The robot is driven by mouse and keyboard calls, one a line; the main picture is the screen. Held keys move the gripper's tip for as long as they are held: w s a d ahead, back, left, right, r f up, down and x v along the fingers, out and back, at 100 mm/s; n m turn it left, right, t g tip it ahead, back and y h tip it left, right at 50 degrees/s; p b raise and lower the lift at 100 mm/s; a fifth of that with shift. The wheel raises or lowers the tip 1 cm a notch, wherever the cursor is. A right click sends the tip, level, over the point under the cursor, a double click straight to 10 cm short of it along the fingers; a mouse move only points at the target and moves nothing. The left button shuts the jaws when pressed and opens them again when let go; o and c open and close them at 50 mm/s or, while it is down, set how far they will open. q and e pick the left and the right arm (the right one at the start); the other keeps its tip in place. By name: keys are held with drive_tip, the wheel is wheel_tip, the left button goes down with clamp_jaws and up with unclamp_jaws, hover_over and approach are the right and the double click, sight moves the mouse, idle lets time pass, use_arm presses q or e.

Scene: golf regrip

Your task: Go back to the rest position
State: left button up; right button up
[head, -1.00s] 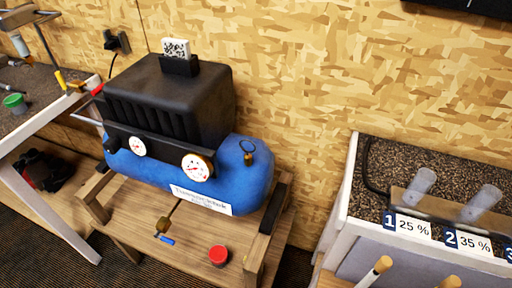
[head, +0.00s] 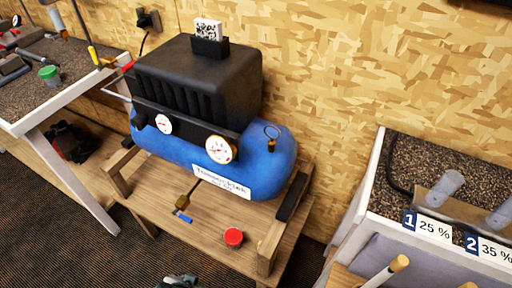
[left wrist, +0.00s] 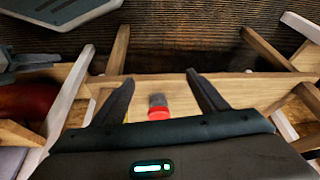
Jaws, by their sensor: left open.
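My left gripper (left wrist: 160,80) is open in the left wrist view, its two dark fingers apart with nothing held between them. A red-topped, dark-bodied knob (left wrist: 159,107) shows in the gap between the fingers, over the wooden stand. I cannot tell its distance from the fingers. In the head view the same red knob (head: 234,238) is on the front of the stand. A small grey piece at the bottom edge of the head view may be part of my arm.
A blue compressor (head: 180,153) with a black housing and two gauges sits on a wooden stand (head: 150,187). A brass valve with a blue handle (head: 183,217) is in front. A workbench (head: 75,88) is left; a cabinet with numbered labels (head: 428,228) is right. Carpet is clear lower left.

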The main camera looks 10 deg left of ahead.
use_arm(q)
drive_tip(key=s+d+f+t, duration=0.1)
drive_tip(key=d+f, duration=0.1)
drive_tip(key=f, duration=0.9)
drive_tip(key=d+f+t+h, duration=0.1)
drive_tip(key=d+f, duration=0.1)
drive_tip(key=f, duration=0.9)
drive_tip(key=shift+s+f+m+t, duration=0.15)
drive_tip(key=shift+s+m+t, duration=0.15)
drive_tip(key=shift+s+t, duration=0.1)
use_arm(e)
drive_tip(key=shift+w+a+r, duration=0.1)
drive_tip(key=shift+w+a, duration=0.1)
drive_tip(key=shift+a, duration=0.05)
drive_tip(key=shift+s, duration=0.1)
